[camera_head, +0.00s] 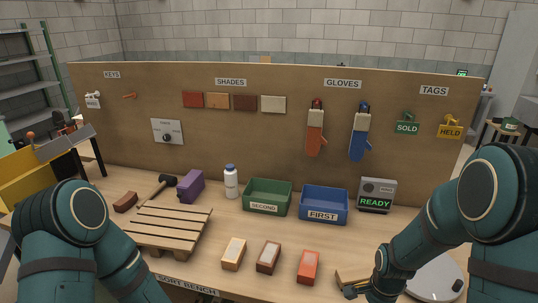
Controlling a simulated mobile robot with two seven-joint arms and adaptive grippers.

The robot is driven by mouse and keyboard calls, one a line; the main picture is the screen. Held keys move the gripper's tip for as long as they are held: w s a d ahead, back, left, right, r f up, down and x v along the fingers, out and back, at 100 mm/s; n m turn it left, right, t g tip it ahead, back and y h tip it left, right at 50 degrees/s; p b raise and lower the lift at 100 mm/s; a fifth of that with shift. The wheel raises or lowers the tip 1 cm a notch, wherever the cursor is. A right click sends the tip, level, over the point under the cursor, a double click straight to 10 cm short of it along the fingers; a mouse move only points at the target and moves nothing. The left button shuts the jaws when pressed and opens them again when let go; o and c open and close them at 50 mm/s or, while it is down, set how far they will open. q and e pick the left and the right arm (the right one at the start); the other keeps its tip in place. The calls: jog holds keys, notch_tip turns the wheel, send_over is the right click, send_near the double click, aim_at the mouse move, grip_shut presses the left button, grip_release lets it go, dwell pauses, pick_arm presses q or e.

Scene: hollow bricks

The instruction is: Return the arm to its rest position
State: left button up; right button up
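My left arm comes in at the lower left and bends down out of the frame; its gripper is not in view. My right arm reaches in from the right over the bench's front right corner. Its gripper (354,291) is at the bottom edge beside a tan block (347,274), partly cut off, so I cannot tell if it is open or touching the block. Three hollow bricks stand in a row on the bench: a tan one (233,254), a brown one (268,257) and an orange-red one (308,266).
A wooden pallet (170,227), purple block (190,186), mallet (160,186) and white bottle (231,182) are at left. Green (268,197) and blue (324,206) bins and a READY device (376,195) stand before the pegboard (200,130). A round grey plate (436,281) lies by my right arm.

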pick_arm(q)
jog(key=f+b, duration=0.2)
jog(key=f, duration=0.1)
jog(key=f+b, duration=0.2)
jog(key=shift+w+d+f, duration=0.15)
jog(key=shift+w+f, duration=0.1)
jog(key=shift+w, duration=0.05)
pick_arm(e)
jog(key=s+a+f+n+y, duration=0.2)
jog(key=s+a+f+n, duration=0.1)
jog(key=a+f+n, duration=0.3)
jog(key=s+a+f+n+t+y, duration=0.1)
jog(key=s+a+f+n, duration=0.3)
jog(key=a+f+n, duration=0.3)
notch_tip(320, 180, down, 3)
jog(key=a, duration=0.3)
jog(key=shift+s+r+t+y, duration=0.15)
jog(key=shift+s+t+y, duration=0.15)
jog(key=shift+y, duration=0.1)
jog(key=shift+w+d, duration=0.1)
